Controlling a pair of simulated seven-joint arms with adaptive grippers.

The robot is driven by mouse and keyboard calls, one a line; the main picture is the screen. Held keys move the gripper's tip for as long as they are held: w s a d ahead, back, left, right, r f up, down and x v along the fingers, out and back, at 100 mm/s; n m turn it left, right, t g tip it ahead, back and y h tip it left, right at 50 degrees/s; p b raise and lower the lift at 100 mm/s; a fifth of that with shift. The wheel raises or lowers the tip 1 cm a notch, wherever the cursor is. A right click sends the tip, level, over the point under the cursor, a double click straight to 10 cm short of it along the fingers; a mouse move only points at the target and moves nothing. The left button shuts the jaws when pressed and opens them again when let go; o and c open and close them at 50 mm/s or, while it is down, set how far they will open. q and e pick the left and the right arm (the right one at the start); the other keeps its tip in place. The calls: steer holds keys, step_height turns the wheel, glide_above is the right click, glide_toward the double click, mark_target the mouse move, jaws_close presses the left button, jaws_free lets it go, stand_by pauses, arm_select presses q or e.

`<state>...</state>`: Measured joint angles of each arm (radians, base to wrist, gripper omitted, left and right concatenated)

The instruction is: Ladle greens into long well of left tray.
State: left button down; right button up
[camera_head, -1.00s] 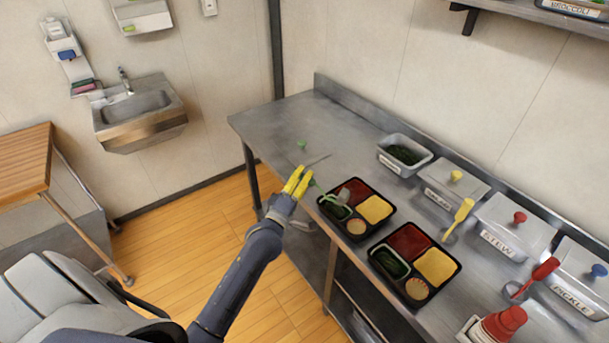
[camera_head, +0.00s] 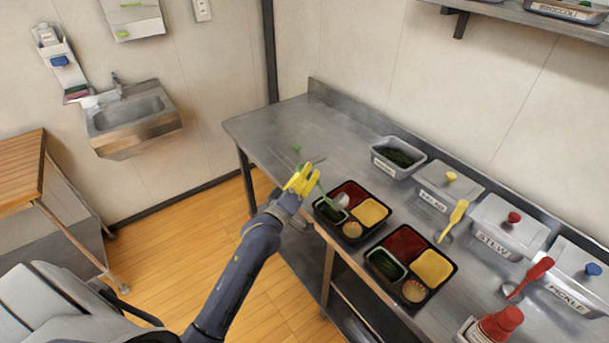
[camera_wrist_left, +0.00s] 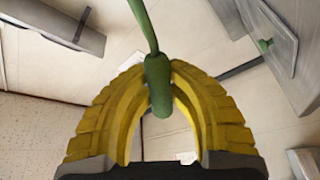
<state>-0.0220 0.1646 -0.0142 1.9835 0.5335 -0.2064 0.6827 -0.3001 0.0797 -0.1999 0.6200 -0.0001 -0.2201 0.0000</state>
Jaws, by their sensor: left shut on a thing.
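My left gripper (camera_head: 304,177) is shut on the green handle of the ladle (camera_head: 321,187). The handle (camera_wrist_left: 157,80) also shows between the yellow fingers in the left wrist view. The ladle's pale bowl (camera_head: 342,199) is over the left tray (camera_head: 361,233), near the border of its long well and red well. Dark greens (camera_head: 329,211) show in the long well. I cannot tell whether the bowl touches the tray or what it holds. An open pan of greens (camera_head: 401,157) stands behind the tray. My right gripper is not in view.
A second filled tray (camera_head: 424,298) stands right of the left tray. Lidded pans, including stew (camera_head: 508,226) and pickle (camera_head: 577,275), line the wall side. A yellow ladle (camera_head: 456,214) and a red ladle (camera_head: 537,271) stand near them. The counter's left end is clearer, with a green knob (camera_head: 297,149).

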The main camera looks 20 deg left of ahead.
arm_select(q)
steer(key=d+r+m+g+h, duration=0.1)
steer(key=d+r+m+g, duration=0.1)
steer(key=d+r+m, duration=0.7)
steer(key=shift+d+m+g+h, duration=0.35)
steer(key=shift+d+m, duration=0.4)
steer(key=shift+m, duration=0.65)
steer(key=shift+w, duration=0.1)
